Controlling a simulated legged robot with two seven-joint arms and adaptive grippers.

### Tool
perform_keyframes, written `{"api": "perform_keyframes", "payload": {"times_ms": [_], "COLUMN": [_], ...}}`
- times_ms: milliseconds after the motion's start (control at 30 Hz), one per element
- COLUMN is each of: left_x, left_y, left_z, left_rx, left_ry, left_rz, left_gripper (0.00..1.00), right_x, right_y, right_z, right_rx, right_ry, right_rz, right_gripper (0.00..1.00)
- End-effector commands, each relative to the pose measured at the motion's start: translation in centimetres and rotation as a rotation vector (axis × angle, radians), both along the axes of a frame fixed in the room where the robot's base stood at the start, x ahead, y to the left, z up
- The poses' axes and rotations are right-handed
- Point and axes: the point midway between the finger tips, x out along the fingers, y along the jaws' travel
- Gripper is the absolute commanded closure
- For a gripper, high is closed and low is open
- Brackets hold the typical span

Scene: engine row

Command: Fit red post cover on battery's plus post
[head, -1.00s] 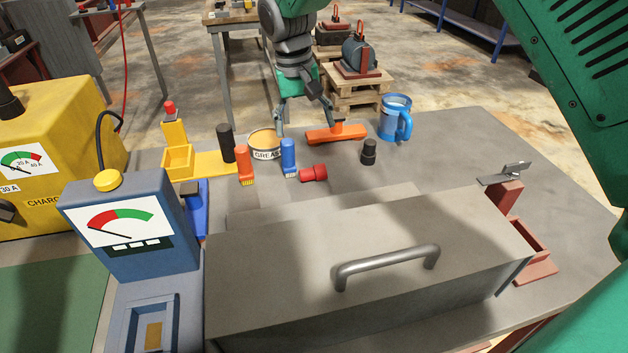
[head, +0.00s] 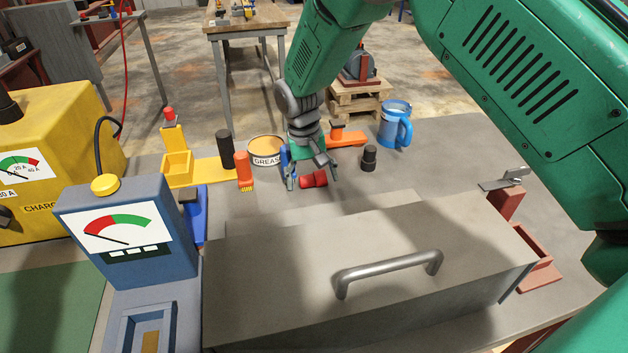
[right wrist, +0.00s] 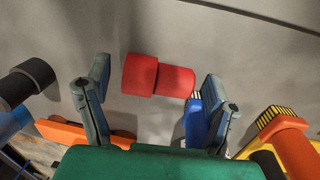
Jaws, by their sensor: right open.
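The red post cover (head: 313,180) lies on its side on the grey bench top. It shows as two joined red cylinders in the right wrist view (right wrist: 174,81). My right gripper (head: 312,178) is open above the cover, its fingers on either side of it. In the right wrist view the open gripper (right wrist: 156,77) has the cover between and a little beyond its fingertips, with gaps at both sides. I cannot make out a battery or its plus post in these views. My left gripper is not in view.
A blue brush (head: 285,165) stands close to one finger. A black cap (head: 369,157), orange tool (head: 346,137), blue mug (head: 395,123), grease tin (head: 266,150) and orange brush (head: 244,172) are nearby. A large grey box with a handle (head: 300,245) fills the front, beside a blue meter (head: 130,235).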

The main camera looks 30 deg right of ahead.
Motion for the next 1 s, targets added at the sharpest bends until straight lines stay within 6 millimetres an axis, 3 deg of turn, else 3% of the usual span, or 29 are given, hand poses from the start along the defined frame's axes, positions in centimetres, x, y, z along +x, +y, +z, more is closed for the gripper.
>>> {"api": "perform_keyframes", "payload": {"times_ms": [200,333,367,433,467,767,1000], "left_x": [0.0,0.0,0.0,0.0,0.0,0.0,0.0], "left_y": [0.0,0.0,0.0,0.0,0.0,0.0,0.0], "left_z": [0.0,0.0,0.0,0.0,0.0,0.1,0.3], "left_rx": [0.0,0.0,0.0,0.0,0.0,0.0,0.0], "left_ry": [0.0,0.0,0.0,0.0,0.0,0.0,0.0], "left_rz": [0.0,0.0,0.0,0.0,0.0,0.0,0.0], "left_gripper": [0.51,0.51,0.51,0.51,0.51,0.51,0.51], "right_x": [0.0,0.0,0.0,0.1,0.1,0.1,0.1], "right_y": [0.0,0.0,0.0,0.0,0.0,0.0,0.0], "right_z": [-0.1,-0.1,-0.1,-0.1,0.0,0.4,3.3], "right_rx": [-0.001,-0.001,-0.001,0.0,0.0,0.0,0.0], "right_ry": [-0.002,-0.002,-0.002,-0.002,-0.002,-0.002,-0.005], "right_rz": [0.0,0.0,0.0,0.0,0.0,0.0,0.0], "right_gripper": [0.26,0.72,0.77,0.77,0.82,0.82,0.82]}}
